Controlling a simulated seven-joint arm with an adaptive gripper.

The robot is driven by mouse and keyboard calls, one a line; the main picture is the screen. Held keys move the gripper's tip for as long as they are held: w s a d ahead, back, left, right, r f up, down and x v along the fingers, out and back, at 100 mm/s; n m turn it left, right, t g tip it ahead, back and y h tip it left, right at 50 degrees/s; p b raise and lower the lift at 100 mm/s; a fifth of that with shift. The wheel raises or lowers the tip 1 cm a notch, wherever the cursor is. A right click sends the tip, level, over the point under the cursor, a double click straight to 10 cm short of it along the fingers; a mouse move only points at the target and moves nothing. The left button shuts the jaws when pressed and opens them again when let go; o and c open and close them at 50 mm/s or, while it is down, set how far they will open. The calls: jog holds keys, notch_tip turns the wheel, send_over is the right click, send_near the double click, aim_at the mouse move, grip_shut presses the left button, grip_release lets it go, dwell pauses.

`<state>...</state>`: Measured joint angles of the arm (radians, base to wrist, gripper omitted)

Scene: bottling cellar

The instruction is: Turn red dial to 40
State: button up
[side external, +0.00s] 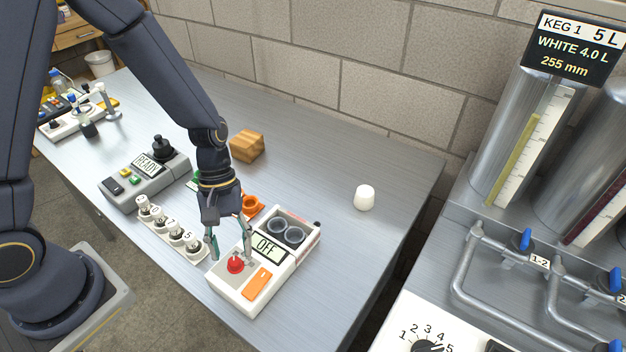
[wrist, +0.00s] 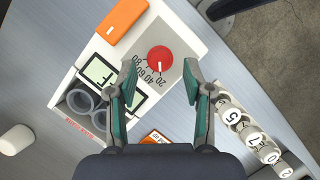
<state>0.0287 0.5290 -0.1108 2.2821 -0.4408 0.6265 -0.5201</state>
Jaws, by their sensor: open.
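In the wrist view, the red dial (wrist: 162,54) has a white mark pointing down the picture, near the 20 of a printed scale (wrist: 149,71) running 20, 40, 60, 80. My gripper (wrist: 159,68) is open and empty, with its fingertips to either side of the dial in that view. In the side view, my gripper (side external: 230,254) is just above the dial, its fingers pointing down. I see no clear contact with it.
The device also carries an orange switch (side external: 258,283) and two grey cups (side external: 286,231). Numbered white knobs (side external: 169,228) stand left of it. A grey READY box (side external: 146,182), a wooden block (side external: 247,146) and a white cylinder (side external: 365,197) are on the table. The table right of the device is clear.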

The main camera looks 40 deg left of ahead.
aim_at(235, 264)
jog(key=shift+x, duration=1.1)
grip_shut()
